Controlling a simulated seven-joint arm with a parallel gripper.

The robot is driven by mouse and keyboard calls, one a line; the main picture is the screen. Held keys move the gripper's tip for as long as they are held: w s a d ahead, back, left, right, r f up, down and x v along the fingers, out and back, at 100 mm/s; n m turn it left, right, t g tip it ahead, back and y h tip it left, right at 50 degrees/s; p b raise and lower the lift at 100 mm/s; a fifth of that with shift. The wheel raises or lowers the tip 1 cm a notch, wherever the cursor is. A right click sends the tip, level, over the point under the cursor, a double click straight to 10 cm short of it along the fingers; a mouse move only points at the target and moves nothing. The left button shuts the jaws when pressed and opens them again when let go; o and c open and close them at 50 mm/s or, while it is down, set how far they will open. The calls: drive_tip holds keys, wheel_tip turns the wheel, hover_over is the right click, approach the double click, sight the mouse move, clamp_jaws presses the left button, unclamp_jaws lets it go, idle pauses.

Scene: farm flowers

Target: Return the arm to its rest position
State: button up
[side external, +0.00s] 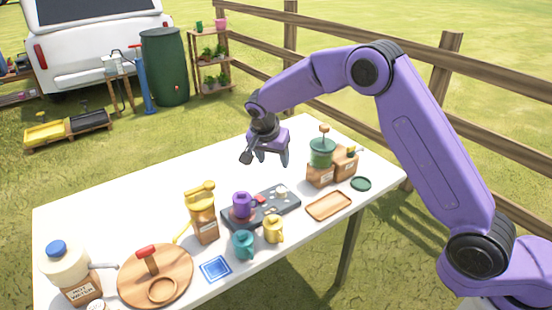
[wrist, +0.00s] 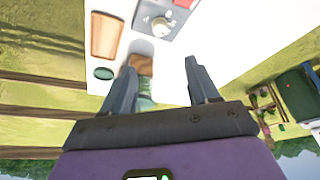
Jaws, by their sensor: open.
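My purple arm reaches over the white table (side external: 120,205) from the right. My gripper (side external: 272,160) hangs above the table's back part, behind the dark tray. Its two dark fingers point down and stand apart, with nothing between them. In the wrist view my gripper (wrist: 160,85) shows the same spread fingers; the table (wrist: 240,35) lies beyond them, with a brown block (wrist: 142,64) and a green item behind and between the fingers in the picture, apart from them.
A dark tray (side external: 238,222) carries a purple pot (side external: 242,205). A green-topped grinder (side external: 322,152), a yellow-topped grinder (side external: 203,222), teal and yellow mugs, a wooden tray (side external: 328,206) and a round board (side external: 130,285) stand around. A wooden fence (side external: 420,60) runs behind.

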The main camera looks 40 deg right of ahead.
drive_tip(key=s+a+r+n+y, duration=0.1)
drive_tip(key=s+a+r+n, duration=0.15)
drive_tip(key=s+n, duration=0.3)
drive_tip(key=s+a+r+n+y, duration=0.1)
drive_tip(key=s+a+r+n, duration=0.1)
drive_tip(key=s+r+n, duration=0.3)
drive_tip(key=s+d+n, duration=0.4)
drive_tip(key=s, duration=0.6)
drive_tip(key=s+d+n+g+y, duration=0.1)
drive_tip(key=s+d+n, duration=0.3)
drive_tip(key=s, duration=0.6)
drive_tip(key=s+d+n+g+y, duration=0.1)
drive_tip(key=s+d+n, duration=0.3)
drive_tip(key=s, duration=0.6)
drive_tip(key=shift+d+f+n, duration=0.25)
drive_tip(key=shift+f+n, duration=0.15)
drive_tip(key=shift+n, duration=0.15)
